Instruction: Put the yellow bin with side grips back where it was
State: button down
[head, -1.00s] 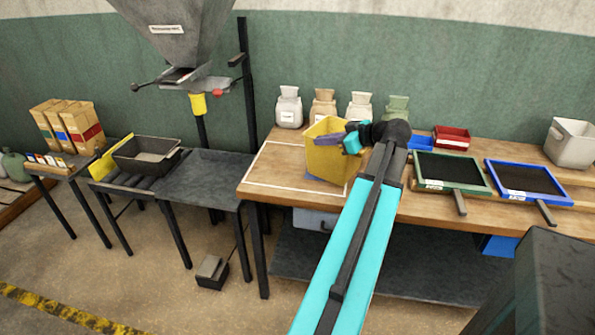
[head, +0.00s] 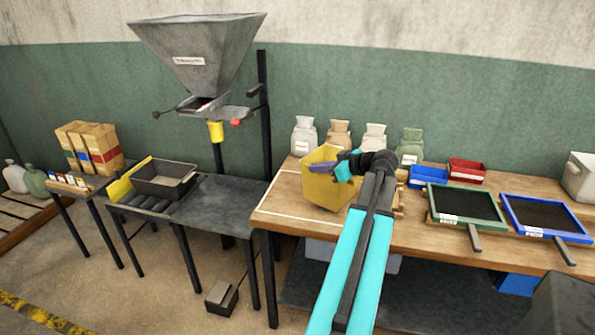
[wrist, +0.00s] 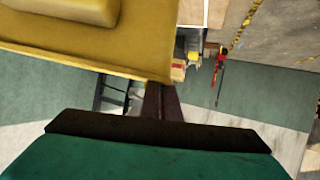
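The yellow bin (head: 322,188) is over the left part of the wooden workbench, tilted in the head view. I cannot tell whether its base touches the bench top. My gripper (head: 345,166) is at its right upper side and appears shut on it; the fingertips are partly hidden. In the wrist view the bin (wrist: 90,45) fills the upper left, with a dark finger (wrist: 158,105) against its edge. A white outline (head: 298,217) is marked on the bench top near the bin.
Several bags (head: 374,142) stand behind the bin. Blue (head: 428,176) and red (head: 466,170) trays and framed screens (head: 465,205) lie to the right. Left are a dark metal table (head: 225,205), a hopper (head: 200,60) and a black tray (head: 163,180) on rollers.

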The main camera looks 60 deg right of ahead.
jog(key=w+p, duration=0.2)
jog(key=w, duration=0.6)
jog(key=shift+w+f, duration=0.2)
jog(key=shift+f, duration=0.3)
jog(key=shift+f+p, duration=0.65)
jog(key=shift+f, duration=1.1)
jog(key=c, duration=2)
grip_release()
